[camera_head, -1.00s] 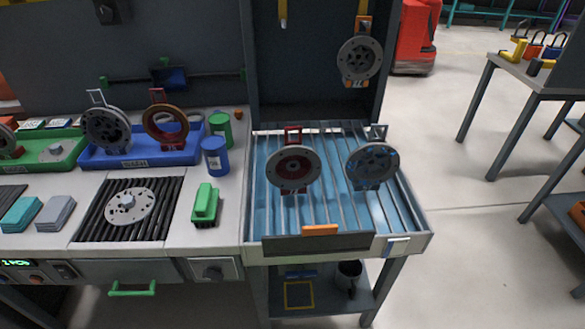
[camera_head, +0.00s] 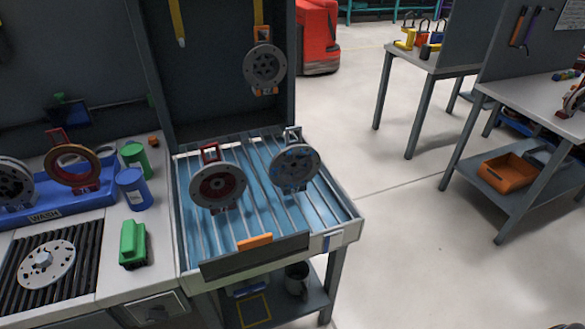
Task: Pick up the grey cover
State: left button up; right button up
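Several round covers are in view, and I cannot tell which one the task means. On the slatted blue tray (camera_head: 351,221) stand a grey cover with a dark red centre (camera_head: 230,187) and a grey cover with bluish marks (camera_head: 294,168), both with upright handles. Another grey cover (camera_head: 265,66) hangs from a yellow strap above the tray. A dark grey cover (camera_head: 12,185) is cut off at the left edge, in the blue wash bin (camera_head: 97,193). A flat pale grey disc (camera_head: 62,262) lies on the black ribbed mat. Neither gripper shows.
A brown-red ring (camera_head: 72,182) stands in the blue bin. Green (camera_head: 136,157) and blue (camera_head: 132,190) cans and a green brush-like block (camera_head: 132,243) are on the bench. A side table (camera_head: 545,105) with an orange bin (camera_head: 508,172) below stands right; floor between is clear.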

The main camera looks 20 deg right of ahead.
aim_at(291, 169)
jog(key=l+u, duration=0.25)
jog(key=l, duration=0.65)
jog(key=k+l+u, duration=0.1)
jog(key=l+u, duration=0.2)
jog(key=l, duration=0.55)
